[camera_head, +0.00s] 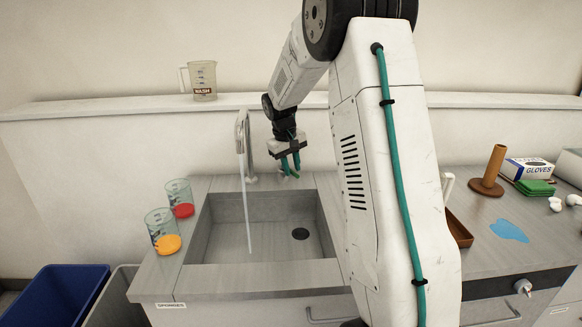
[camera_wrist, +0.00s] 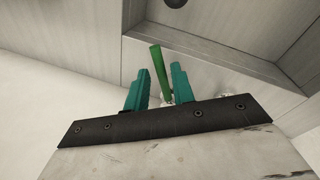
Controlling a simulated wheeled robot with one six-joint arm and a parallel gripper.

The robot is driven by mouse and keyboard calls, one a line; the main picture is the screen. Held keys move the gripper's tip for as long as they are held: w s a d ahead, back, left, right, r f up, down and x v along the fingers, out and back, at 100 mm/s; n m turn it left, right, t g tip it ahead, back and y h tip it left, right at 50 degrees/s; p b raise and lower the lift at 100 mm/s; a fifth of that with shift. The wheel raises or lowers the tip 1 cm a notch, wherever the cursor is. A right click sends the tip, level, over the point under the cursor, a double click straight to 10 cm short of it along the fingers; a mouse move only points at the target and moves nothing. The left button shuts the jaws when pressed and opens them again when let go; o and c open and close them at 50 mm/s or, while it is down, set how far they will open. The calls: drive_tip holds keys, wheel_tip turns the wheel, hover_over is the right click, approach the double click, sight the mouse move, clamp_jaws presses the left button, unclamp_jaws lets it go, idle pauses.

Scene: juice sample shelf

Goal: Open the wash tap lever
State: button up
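The wash tap (camera_head: 243,135) stands behind the sink, its spout bent over the basin. A thin pale streak (camera_head: 246,205), which looks like running water, drops from the spout into the basin. The green lever (camera_head: 294,174) is at the back of the counter, right of the spout. My gripper (camera_head: 290,162) points down just above it, its teal fingers apart. In the wrist view the green lever (camera_wrist: 160,72) shows between the fingers of my gripper (camera_wrist: 159,84), with a gap on each side. The lever's base is partly hidden by my gripper.
The grey sink (camera_head: 225,255) has a dark drain. Two beakers, one with red (camera_head: 182,198) and one with orange (camera_head: 163,232) contents, stand left of it. A wash jug (camera_head: 203,82) is on the ledge. A brown peg stand (camera_head: 488,186) and blue puddle (camera_head: 509,231) are right.

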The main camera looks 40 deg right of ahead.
drive_tip(key=shift+o, duration=0.2)
drive_tip(key=shift+a, duration=0.1)
wheel_tip(320, 180, up, 8)
drive_tip(key=a, duration=0.1)
drive_tip(key=shift+a+f, duration=0.2)
idle(0.5)
